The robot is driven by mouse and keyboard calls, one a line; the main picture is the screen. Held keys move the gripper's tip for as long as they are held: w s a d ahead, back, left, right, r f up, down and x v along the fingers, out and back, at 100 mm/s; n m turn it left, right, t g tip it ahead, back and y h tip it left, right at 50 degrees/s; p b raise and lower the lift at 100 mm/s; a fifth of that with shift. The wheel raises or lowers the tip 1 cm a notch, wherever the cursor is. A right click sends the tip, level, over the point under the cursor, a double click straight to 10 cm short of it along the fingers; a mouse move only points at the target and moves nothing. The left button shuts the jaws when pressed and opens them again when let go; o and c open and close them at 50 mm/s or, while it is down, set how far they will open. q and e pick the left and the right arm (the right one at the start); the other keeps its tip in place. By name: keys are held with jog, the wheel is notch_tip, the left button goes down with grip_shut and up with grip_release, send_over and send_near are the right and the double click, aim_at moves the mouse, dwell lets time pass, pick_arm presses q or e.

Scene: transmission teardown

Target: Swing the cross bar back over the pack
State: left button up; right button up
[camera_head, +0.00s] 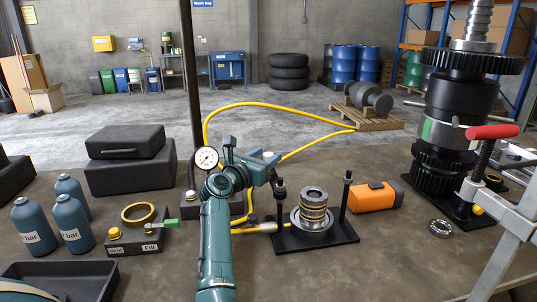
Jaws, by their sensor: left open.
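The pack (314,207), a stack of gold and dark rings, stands upright in a silver seat on a black base plate (335,232). Two dark posts rise beside it, a left post (280,195) and a right post (347,188). No bar lies over the top of the pack. My teal left arm comes up from the bottom of the head view. My left gripper (262,168) is open, behind and left of the left post, apart from the pack. The wrist partly hides it, and I cannot clearly make out the cross bar there. My right gripper is out of view.
A pressure gauge (206,158) and yellow hose (300,106) are near my arm. A tall gear stack (450,125) and red-handled clamp (493,132) stand right. Blue bottles (73,223) and a black case (125,142) stand left.

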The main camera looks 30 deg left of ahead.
pick_arm(q)
jog(key=shift+w+d, duration=0.1)
jog(key=shift+w, duration=0.85)
grip_shut()
